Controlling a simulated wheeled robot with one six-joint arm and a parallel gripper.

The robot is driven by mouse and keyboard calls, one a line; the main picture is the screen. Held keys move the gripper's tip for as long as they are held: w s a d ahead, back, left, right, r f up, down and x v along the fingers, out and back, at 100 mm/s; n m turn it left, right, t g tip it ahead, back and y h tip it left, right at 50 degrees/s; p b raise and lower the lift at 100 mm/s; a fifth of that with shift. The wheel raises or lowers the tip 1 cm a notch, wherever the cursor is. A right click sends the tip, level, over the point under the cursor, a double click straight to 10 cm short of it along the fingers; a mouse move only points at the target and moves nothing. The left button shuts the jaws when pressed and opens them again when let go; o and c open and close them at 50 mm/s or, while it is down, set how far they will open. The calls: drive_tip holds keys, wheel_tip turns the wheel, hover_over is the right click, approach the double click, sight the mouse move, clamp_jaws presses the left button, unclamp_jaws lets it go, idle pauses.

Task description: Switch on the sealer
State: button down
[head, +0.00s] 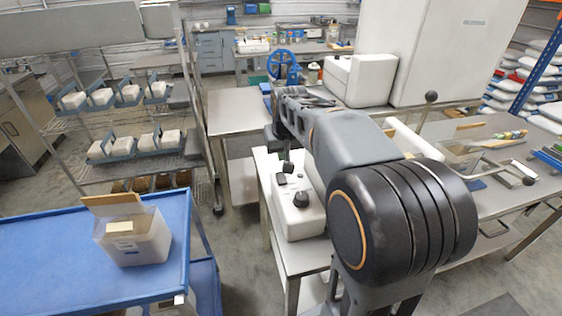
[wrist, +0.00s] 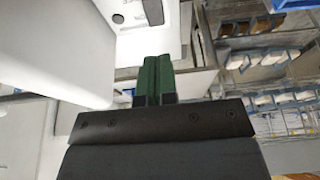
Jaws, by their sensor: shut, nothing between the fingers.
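The sealer (head: 299,222) is a white machine on a steel table, partly hidden behind my arm. Its near end carries a round black knob (head: 301,199) and a small black switch-like part (head: 281,179). My gripper (head: 287,168) points down just above and behind that black part, its green fingers together and empty. In the wrist view the shut fingers (wrist: 158,60) point at a white surface (wrist: 137,42) with a dark part (wrist: 153,12) and a small round feature (wrist: 117,18) beyond the tips. I cannot tell whether the tips touch anything.
A blue cart (head: 60,250) at the left holds a clear bin (head: 140,240). A wire rack (head: 130,125) with trays of white bags stands behind it. A steel table (head: 235,110) with a blue reel (head: 283,66) is beyond. A right-hand bench (head: 500,185) holds tools.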

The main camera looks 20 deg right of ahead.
drive_tip(key=shift+v, duration=1.3)
drive_tip(key=shift+f, duration=0.1)
drive_tip(key=s+a+f+n, duration=0.1)
drive_tip(key=s+a+f, duration=0.2)
drive_tip(key=s, duration=0.5)
drive_tip(key=s+a+f+n, duration=0.1)
drive_tip(key=s+a+f, duration=0.3)
drive_tip(key=s, duration=0.5)
wheel_tip(320, 180, down, 2)
drive_tip(key=shift+f+y, duration=0.1)
drive_tip(key=shift+y, duration=0.2)
drive_tip(key=shift+a, duration=0.2)
